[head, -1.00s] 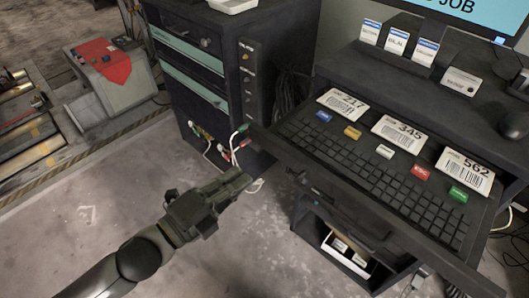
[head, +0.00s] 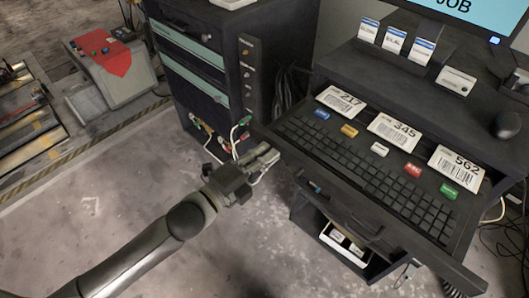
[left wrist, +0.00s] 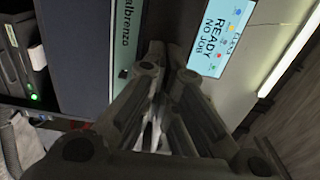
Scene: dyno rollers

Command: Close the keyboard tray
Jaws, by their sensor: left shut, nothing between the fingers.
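The black keyboard tray (head: 400,227) is pulled out from under the desk in the head view. It carries a black keyboard (head: 350,160), several coloured tabs and number cards. My left gripper (head: 270,157) is shut and empty, close to the tray's left front corner. I cannot tell whether its fingertips touch the tray. In the left wrist view the shut fingers (left wrist: 168,72) fill the middle, and the tray cannot be made out. My right gripper is not in view.
A dark cabinet (head: 207,62) with teal-edged drawers stands left of the desk, with cables at its lower front. A white bin (head: 345,246) sits below the tray. Open floor lies front left.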

